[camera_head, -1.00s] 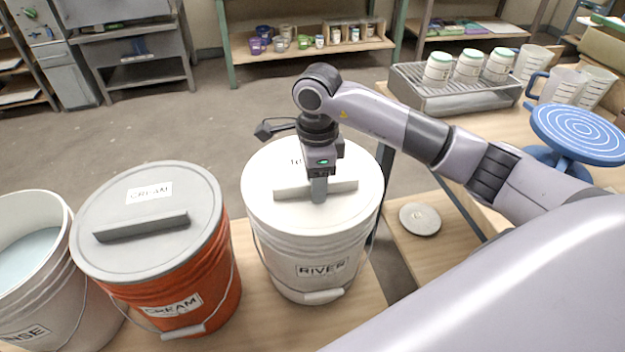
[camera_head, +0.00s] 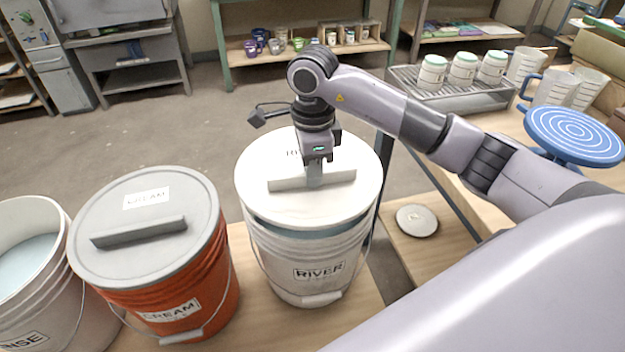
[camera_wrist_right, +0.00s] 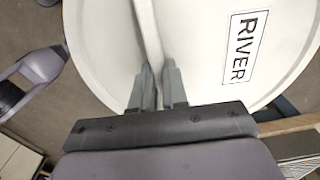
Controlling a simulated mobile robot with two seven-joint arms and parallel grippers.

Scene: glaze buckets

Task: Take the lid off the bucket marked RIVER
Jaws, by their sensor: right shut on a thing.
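The white bucket marked RIVER (camera_head: 308,262) stands on the wooden bench in the head view. Its white lid (camera_head: 270,207) is raised a little off the rim, and a bluish band shows in the gap below it. My right gripper (camera_head: 314,182) is shut on the bar handle of the lid. The right wrist view shows the fingers (camera_wrist_right: 158,85) around the handle bar and the lid (camera_wrist_right: 210,25) with its RIVER label. My left gripper is in neither view.
An orange bucket marked CREAM (camera_head: 180,300) with a grey lid stands to the left. An open white bucket (camera_head: 62,300) is at the far left. A small round grey disc (camera_head: 417,221) lies on wood at the right. A blue turntable (camera_head: 575,136) stands farther right.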

